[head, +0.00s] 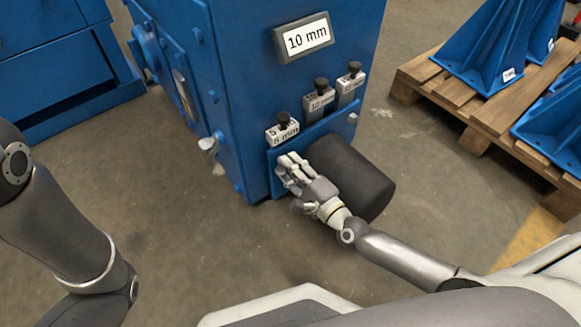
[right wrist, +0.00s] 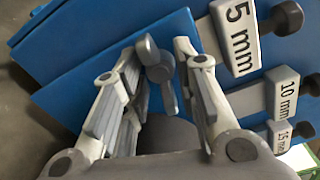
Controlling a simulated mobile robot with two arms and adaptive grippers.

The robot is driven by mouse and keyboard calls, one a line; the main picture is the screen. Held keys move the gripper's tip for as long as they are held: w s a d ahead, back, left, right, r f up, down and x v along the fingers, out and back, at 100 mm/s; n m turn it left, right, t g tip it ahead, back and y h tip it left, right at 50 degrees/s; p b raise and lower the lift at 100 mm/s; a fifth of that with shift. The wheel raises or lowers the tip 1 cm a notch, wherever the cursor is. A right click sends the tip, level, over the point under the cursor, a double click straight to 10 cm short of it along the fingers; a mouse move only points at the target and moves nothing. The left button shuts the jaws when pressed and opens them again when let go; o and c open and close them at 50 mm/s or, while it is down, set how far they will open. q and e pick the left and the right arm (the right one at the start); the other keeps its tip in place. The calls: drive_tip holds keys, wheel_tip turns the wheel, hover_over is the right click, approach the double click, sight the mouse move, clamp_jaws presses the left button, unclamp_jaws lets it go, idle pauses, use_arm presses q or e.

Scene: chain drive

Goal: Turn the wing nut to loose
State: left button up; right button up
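The wing nut (right wrist: 160,74) shows in the right wrist view as a grey part with a rounded lobe and a wing hanging down, in front of the blue plate. My right gripper (right wrist: 167,50) is open, with one finger on each side of the wing nut. I cannot tell whether either finger touches it. In the head view my right gripper (head: 287,165) is at the lower front of the blue machine (head: 240,100), below the 5 mm block, and hides the nut. My left arm is at the left edge; its gripper is out of view.
A dark cylinder (head: 352,178) sticks out right beside my right gripper. Blocks marked 5 mm (head: 282,133), 10 mm (head: 319,102) and 15 mm (right wrist: 280,134) with black knobs sit above. A pallet (head: 480,115) with blue brackets stands right.

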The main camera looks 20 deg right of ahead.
clamp_jaws()
drive_tip(key=shift+m, duration=0.7)
drive_tip(key=shift+o, duration=1.6)
unclamp_jaws()
drive_tip(key=v, duration=1.2)
